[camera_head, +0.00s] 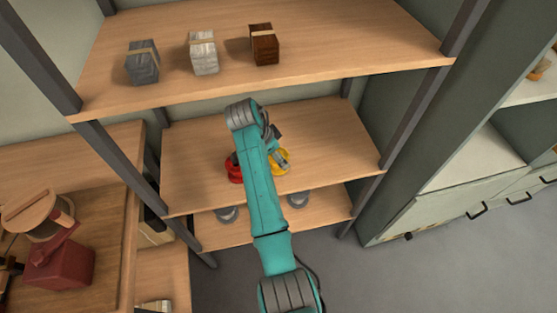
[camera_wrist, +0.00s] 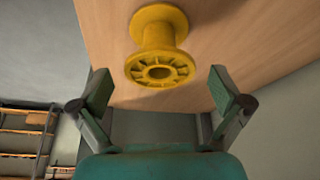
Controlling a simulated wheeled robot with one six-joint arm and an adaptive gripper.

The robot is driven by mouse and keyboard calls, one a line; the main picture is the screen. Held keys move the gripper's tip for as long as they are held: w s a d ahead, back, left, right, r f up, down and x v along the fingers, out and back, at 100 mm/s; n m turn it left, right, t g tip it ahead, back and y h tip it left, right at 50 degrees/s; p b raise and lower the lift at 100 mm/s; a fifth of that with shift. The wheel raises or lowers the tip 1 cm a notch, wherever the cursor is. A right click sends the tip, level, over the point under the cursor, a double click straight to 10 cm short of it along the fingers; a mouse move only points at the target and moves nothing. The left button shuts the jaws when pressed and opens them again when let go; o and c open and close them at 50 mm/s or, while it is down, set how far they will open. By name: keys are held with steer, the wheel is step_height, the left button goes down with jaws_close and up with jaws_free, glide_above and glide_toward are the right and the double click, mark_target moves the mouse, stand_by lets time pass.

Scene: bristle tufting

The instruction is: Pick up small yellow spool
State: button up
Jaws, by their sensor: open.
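The small yellow spool (camera_wrist: 158,38) stands on a wooden shelf board in the wrist view, with its flanged end and centre hole facing the camera. My gripper (camera_wrist: 162,85) is open and empty, one finger to each side below the spool in the picture. The spool looks apart from both fingers. In the head view the yellow spool (camera_head: 284,158) shows on the middle shelf, partly hidden by my arm and gripper. My gripper (camera_head: 275,140) is beside it there, and its fingertips are hard to make out.
A red spool (camera_head: 234,170) stands left of my arm on the middle shelf (camera_head: 340,150). The upper shelf (camera_head: 340,50) holds three banded bundles, grey (camera_head: 142,63), whitish (camera_head: 204,53) and brown (camera_head: 264,45). Dark metal posts frame the shelves. Grey round things (camera_head: 298,199) sit on the lower shelf.

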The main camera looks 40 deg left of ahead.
steer(key=shift+x, duration=0.9)
steer(key=c, duration=1.2)
steer(key=shift+r, duration=0.1)
steer(key=shift+c, duration=0.2)
